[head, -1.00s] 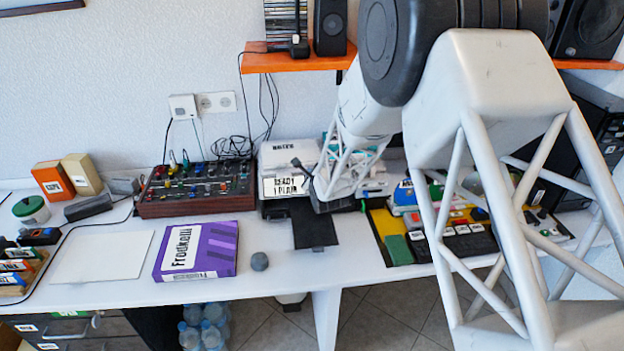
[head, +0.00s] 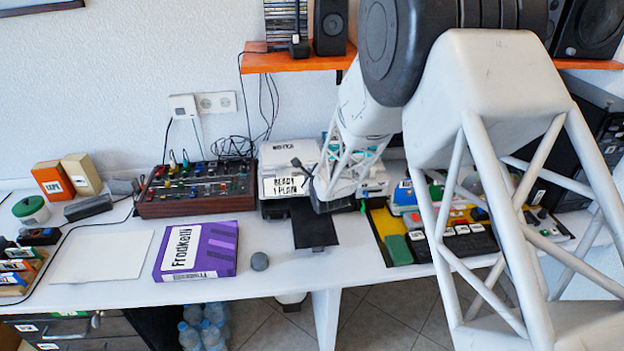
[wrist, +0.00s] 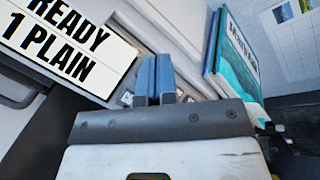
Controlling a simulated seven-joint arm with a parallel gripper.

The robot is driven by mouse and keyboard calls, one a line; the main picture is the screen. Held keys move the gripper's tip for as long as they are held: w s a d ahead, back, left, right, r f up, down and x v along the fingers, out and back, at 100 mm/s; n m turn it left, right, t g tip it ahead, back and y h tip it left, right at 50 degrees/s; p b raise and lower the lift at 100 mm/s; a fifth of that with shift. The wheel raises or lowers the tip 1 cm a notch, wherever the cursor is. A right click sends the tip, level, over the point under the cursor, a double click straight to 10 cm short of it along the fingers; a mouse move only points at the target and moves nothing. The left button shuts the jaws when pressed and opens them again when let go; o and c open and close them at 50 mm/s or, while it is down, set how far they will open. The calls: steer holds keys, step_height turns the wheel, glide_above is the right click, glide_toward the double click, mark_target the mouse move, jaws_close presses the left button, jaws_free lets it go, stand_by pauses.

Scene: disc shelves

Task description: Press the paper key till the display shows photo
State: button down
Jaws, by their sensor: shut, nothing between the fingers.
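The white printer (head: 290,152) stands at the back of the desk. Its display (head: 285,186) reads "READY 1 PLAIN"; the same display (wrist: 68,45) fills the upper left of the wrist view. My gripper (wrist: 155,75) is shut and empty, its blue fingers together over the printer's front, right of the display. Small pale keys (wrist: 126,98) with dark marks show beside the fingers. The fingers partly hide the key row, and I cannot tell which key is the paper key or whether the fingertips touch one.
Right of the fingers, teal books (wrist: 235,60) stand upright in the wrist view. A knobbed mixer (head: 195,187) is left of the printer. A black tray (head: 314,230) juts from the printer.

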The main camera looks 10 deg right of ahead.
steer(key=shift+w+f, duration=0.1)
steer(key=shift+f, duration=0.1)
steer(key=shift+w+f, duration=0.1)
steer(key=shift+f, duration=0.1)
steer(key=shift+w+f, duration=0.2)
steer(key=shift+f, duration=0.15)
stand_by(1.3)
steer(key=shift+s+r, duration=0.1)
stand_by(0.3)
steer(key=shift+s+r, duration=0.3)
steer(key=shift+r, duration=0.35)
steer(key=shift+s+r, duration=0.1)
steer(key=shift+r, duration=0.05)
steer(key=r, duration=0.1)
steer(key=s+r, duration=0.2)
steer(key=r, duration=0.1)
steer(key=shift+s, duration=0.1)
stand_by(0.5)
steer(key=shift+r, duration=0.15)
stand_by(0.5)
